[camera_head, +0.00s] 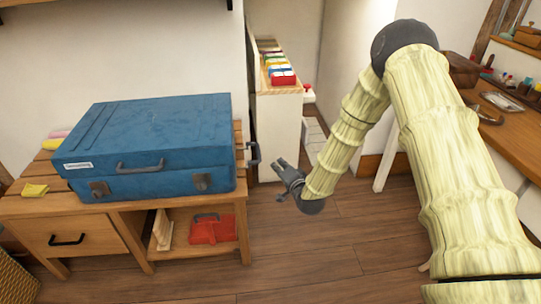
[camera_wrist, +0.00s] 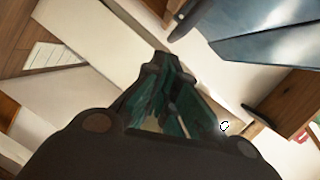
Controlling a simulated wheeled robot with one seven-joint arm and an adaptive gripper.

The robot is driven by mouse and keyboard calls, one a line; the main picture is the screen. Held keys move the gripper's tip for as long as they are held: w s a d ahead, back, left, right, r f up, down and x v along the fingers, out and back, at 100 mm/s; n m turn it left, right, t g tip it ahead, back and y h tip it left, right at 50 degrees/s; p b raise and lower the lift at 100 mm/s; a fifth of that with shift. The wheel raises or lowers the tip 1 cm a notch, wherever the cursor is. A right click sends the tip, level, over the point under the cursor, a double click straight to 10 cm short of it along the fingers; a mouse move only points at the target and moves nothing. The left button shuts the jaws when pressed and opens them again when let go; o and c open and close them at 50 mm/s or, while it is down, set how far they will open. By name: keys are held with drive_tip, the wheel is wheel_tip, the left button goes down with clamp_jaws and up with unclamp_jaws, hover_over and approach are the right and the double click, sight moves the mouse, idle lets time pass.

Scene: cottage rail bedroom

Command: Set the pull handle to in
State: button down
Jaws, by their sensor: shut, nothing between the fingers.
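A dark grey pull handle (camera_head: 253,154) juts out from the right side of the wooden bench, beside the blue case, in the head view. In the wrist view a dark bar (camera_wrist: 256,116) lies by the bench's wooden edge; I cannot tell for sure that it is the same handle. My gripper (camera_head: 283,178) is a little to the right of and below the handle in the head view, seemingly apart from it. In the wrist view my gripper's fingers (camera_wrist: 163,68) are together with nothing between them.
The blue case (camera_head: 150,130) rests on the wooden bench (camera_head: 125,207), which has a drawer (camera_head: 75,238) and a shelf with a red item (camera_head: 212,229). A white cabinet (camera_head: 279,135) stands behind my gripper. The floor (camera_head: 300,250) in front is clear.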

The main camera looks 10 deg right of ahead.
drive_tip(key=w+a+m+t+b, duration=0.1)
drive_tip(key=w+a+m+b, duration=0.1)
drive_tip(key=w, duration=0.7)
drive_tip(key=shift+f+m+h, duration=0.25)
drive_tip(key=shift+m+h, duration=0.05)
drive_tip(key=shift+m, duration=0.2)
idle(0.4)
drive_tip(key=shift+w, duration=0.1)
